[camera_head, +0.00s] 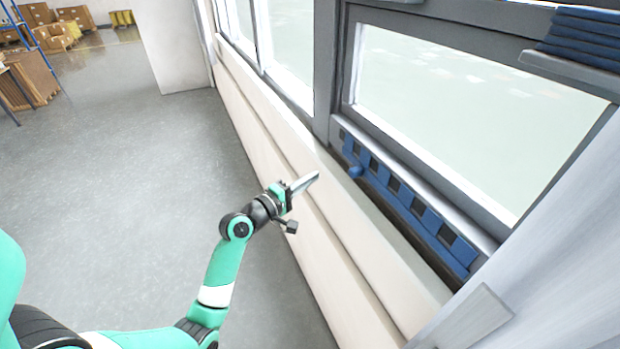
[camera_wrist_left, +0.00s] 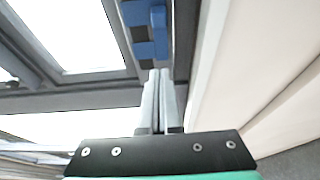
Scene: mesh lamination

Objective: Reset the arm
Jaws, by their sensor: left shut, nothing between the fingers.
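My left arm comes in from the lower left of the head view, teal with black joints. Its gripper (camera_head: 304,183) is shut and empty, held in the air in front of the cream wall panel below the window. In the left wrist view the two grey fingers (camera_wrist_left: 159,100) lie close together, pointing toward a blue slotted strip (camera_wrist_left: 142,35). The strip also shows in the head view (camera_head: 408,205), along the window sill, with a small blue knob (camera_head: 355,171). The fingertips are apart from the strip in the head view. My right gripper is not in view.
The cream wall (camera_head: 345,262) runs close beside the left gripper. A grey window frame (camera_head: 325,75) stands above it, and a blue slatted piece (camera_head: 585,40) is at the top right. Open grey floor (camera_head: 120,190) lies to the left. Cardboard boxes (camera_head: 55,38) are far back.

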